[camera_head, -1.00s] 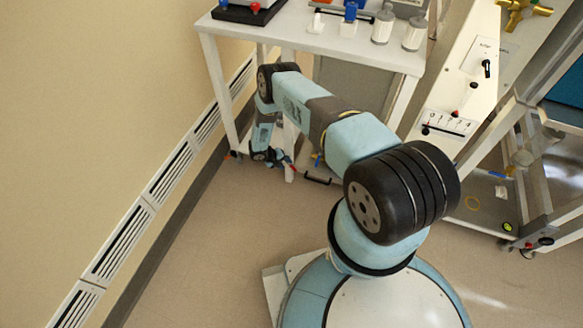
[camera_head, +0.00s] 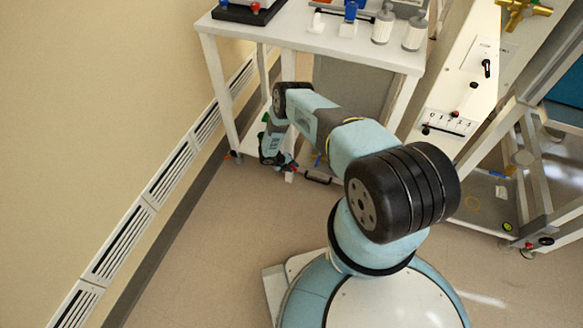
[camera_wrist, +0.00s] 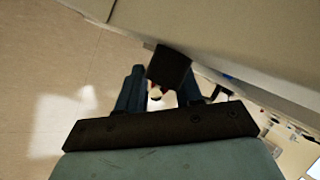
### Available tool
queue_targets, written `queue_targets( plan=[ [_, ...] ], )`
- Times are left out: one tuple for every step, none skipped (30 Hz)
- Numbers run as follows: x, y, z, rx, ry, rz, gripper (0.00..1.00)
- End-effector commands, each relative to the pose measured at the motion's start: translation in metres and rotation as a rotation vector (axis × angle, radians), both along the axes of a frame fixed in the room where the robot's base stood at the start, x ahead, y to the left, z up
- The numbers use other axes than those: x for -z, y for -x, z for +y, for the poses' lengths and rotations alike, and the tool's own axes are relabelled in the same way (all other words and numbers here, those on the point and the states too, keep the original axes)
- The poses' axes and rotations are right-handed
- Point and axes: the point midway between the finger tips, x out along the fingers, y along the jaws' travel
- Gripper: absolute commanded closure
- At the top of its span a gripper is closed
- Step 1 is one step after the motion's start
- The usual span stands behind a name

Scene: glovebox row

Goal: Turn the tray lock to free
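I cannot make out with certainty which part is the tray lock. A small dark lever (camera_head: 487,68) sits on a white plate on the sloped panel at the right in the head view. My gripper (camera_head: 284,165) hangs low by the front of the white table, far left of that lever. In the wrist view my gripper (camera_wrist: 160,92) has its two dark fingers apart. A black block (camera_wrist: 169,66) shows between and beyond the fingertips, against a pale edge. I cannot tell whether the fingers touch it.
The white table (camera_head: 375,57) carries bottles and small devices. A black handle (camera_head: 317,180) is low beneath it. A switch strip (camera_head: 449,124) is on the right panel. A vented wall (camera_head: 125,240) bounds the left. The floor (camera_head: 215,250) in front is clear.

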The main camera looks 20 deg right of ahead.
Motion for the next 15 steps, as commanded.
queue_targets(
  plan=[
    [-0.0001,0.0,-0.0001,0.0,0.0,0.0,0.7],
    [-0.0001,0.0,-0.0002,0.0,0.0,0.0,0.73],
    [-0.0001,0.0,-0.0003,0.0,0.0,0.0,0.77],
    [-0.0001,0.0,-0.0003,0.0,0.0,0.0,0.8],
    [0.0,0.0001,-0.0002,0.0,0.0,0.0,0.82],
    [0.0,0.0001,-0.0002,0.0,0.0,0.0,0.86],
    [0.0,0.0001,-0.0002,0.0,-0.001,0.0,0.89],
    [0.0002,0.0002,-0.0001,0.0,-0.001,0.0,0.92],
    [0.0003,0.0003,0.0001,0.0,-0.001,0.0,0.96],
    [0.0005,0.0004,0.0002,0.0,-0.002,0.0,0.99],
    [0.0005,0.0004,0.0003,0.0,-0.002,0.0,1.0],
    [0.0006,0.0006,0.0005,0.0,-0.003,0.0,1.0],
    [0.0007,0.0007,0.0006,0.0,-0.003,0.0,1.0],
    [0.0008,0.0008,0.0007,0.0,-0.003,0.0,1.0],
    [0.001,0.0009,0.0008,0.0,-0.004,0.001,1.0]
  ],
)
